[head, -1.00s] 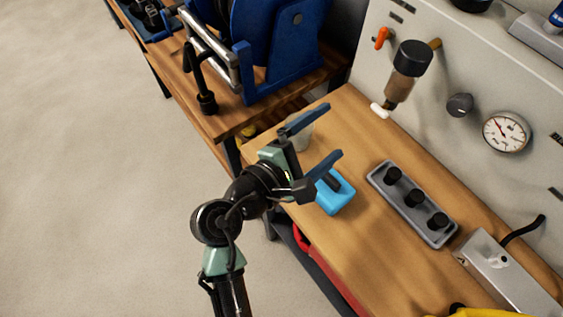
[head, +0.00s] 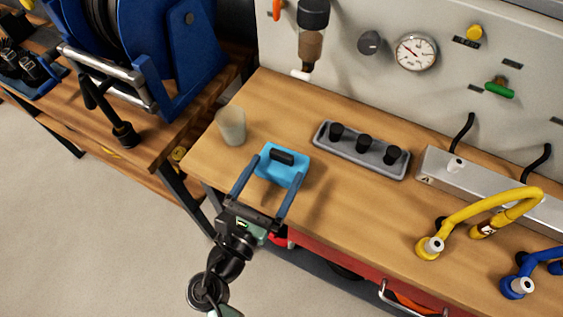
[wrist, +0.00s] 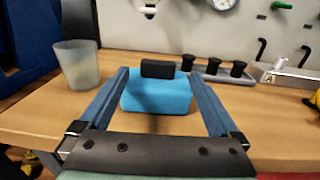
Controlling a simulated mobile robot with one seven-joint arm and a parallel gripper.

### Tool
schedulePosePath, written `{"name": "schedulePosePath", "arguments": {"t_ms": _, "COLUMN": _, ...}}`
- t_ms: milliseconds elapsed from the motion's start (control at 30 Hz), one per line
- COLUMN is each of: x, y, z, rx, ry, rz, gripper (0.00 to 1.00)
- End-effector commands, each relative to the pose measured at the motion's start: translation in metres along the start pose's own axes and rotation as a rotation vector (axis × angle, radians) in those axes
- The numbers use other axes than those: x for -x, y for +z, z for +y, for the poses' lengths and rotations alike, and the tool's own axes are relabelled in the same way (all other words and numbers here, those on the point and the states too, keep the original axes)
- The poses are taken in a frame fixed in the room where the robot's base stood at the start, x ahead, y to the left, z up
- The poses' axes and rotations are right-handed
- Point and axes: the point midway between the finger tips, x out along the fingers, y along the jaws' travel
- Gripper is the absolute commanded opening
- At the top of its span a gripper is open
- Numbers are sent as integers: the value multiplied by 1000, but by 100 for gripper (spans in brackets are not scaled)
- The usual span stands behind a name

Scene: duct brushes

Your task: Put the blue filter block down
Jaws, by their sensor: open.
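The blue filter block (head: 284,174) has a black handle on top and appears to sit on the wooden workbench near its front edge. My gripper (head: 279,164) is open, with one blue finger on each side of the block. In the wrist view the block (wrist: 158,98) lies between the two spread fingers, its black handle (wrist: 157,69) on top. A gap shows beside the block in the wrist view, but I cannot tell whether either finger touches it.
A translucent cup (head: 231,126) stands left of the block. A grey tray with black knobs (head: 362,150) lies to the right. A panel with a gauge (head: 416,52) rises behind the workbench (head: 345,210). Yellow (head: 470,210) and blue hoses are further right.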

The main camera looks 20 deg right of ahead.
Motion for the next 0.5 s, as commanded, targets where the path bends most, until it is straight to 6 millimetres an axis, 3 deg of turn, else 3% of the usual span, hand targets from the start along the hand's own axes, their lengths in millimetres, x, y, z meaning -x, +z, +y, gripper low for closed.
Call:
{"name": "schedulePosePath", "arguments": {"t_ms": 300, "x": -44, "y": 3, "z": 2, "rx": -1, "ry": -3, "rz": 0, "gripper": 98}}
{"name": "schedulePosePath", "arguments": {"t_ms": 500, "x": -48, "y": 3, "z": 2, "rx": -1, "ry": -1, "rz": 0, "gripper": 98}}
